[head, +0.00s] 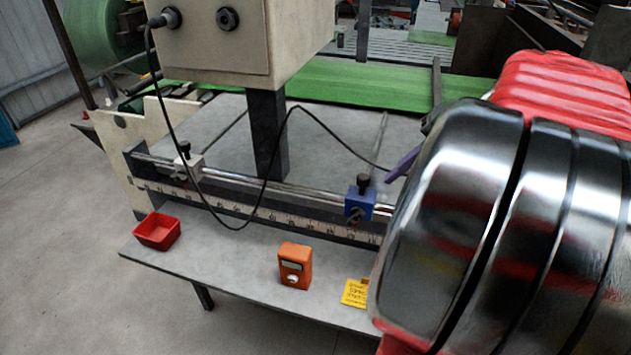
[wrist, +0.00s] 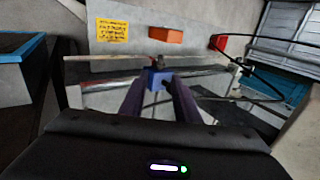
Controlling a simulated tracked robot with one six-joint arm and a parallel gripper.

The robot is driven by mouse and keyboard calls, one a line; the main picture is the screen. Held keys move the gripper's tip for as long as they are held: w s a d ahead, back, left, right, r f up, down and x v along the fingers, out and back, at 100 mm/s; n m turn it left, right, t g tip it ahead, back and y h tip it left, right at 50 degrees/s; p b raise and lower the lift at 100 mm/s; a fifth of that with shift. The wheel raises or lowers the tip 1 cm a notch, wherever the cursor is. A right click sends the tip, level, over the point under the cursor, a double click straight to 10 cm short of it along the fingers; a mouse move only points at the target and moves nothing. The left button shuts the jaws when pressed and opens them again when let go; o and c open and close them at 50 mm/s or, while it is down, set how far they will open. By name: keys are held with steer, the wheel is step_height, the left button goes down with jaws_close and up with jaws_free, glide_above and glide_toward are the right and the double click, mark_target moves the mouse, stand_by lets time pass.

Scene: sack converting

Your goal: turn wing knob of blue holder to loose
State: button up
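The blue holder (head: 361,205) sits on the metal rail above the ruler. A black knob (head: 362,182) stands on its top, and a smaller dark knob (head: 354,215) shows on its front. I cannot tell which is the wing knob, or its setting. In the wrist view the blue holder (wrist: 155,79) appears between and beyond the purple fingertips. My gripper (wrist: 156,88) is open, with a gap between its fingers and nothing held. In the head view one purple finger (head: 402,164) shows right of the holder, apart from it; my arm hides the rest.
A white holder (head: 188,166) with a black knob sits farther left on the rail (head: 270,187). A red tray (head: 157,232), an orange device (head: 295,266) and a yellow note (head: 354,293) lie on the grey table. A black cable (head: 328,133) loops near the holder.

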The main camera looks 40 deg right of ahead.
mark_target(363, 212)
steer(key=x, duration=1.4)
steer(key=shift+d, duration=0.1)
steer(key=shift+c, duration=0.2)
steer(key=c, duration=0.6)
steer(key=shift+d, duration=0.2)
steer(key=shift+c, duration=0.2)
steer(key=shift+a, duration=0.15)
steer(key=shift+c, duration=0.2)
